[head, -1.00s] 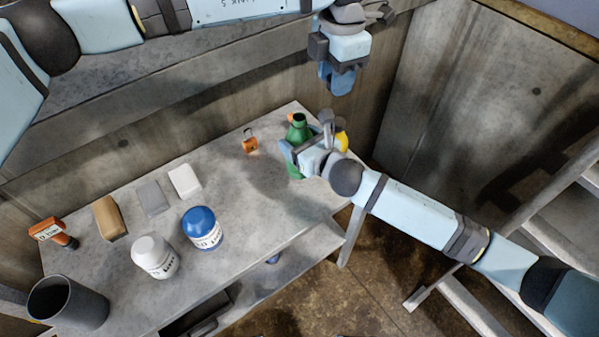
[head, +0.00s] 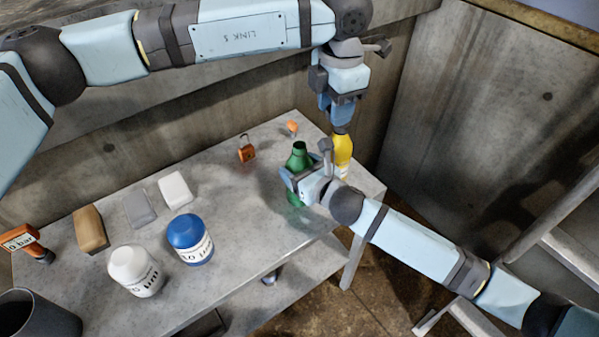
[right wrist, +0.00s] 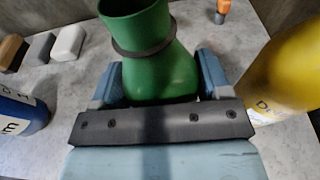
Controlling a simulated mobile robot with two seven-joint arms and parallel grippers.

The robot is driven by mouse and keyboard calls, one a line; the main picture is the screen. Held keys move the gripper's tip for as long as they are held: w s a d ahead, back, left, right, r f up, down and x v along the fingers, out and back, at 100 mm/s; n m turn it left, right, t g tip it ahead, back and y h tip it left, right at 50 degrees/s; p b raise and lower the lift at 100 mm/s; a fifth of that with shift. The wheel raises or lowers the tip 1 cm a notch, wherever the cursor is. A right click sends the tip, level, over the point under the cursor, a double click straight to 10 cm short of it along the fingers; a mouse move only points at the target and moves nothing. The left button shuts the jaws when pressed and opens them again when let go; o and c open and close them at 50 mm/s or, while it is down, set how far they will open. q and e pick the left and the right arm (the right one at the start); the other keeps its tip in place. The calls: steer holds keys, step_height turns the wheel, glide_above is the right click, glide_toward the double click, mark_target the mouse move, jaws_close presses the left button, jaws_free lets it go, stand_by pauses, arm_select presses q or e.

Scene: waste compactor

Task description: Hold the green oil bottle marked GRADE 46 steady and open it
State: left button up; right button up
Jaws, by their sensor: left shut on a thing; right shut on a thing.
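The green bottle (head: 296,160) stands upright near the table's right end; its neck looks open, with no cap on it. A dark ring circles the neck in the right wrist view (right wrist: 155,70). Its label is not readable. My right gripper (head: 300,184) is shut on the bottle's body, one finger on each side in the right wrist view (right wrist: 160,85). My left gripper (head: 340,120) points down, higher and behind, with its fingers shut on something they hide. In the head view its tips overlap the top of a yellow bottle (head: 343,152); contact is unclear.
The yellow bottle also stands close on the right (right wrist: 285,75). Blue-capped (head: 188,232) and white (head: 131,265) bottles, several blocks (head: 139,208) and a dark cup (head: 35,315) stand left.

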steer(key=shift+r, duration=0.1)
steer(key=o, duration=1.7)
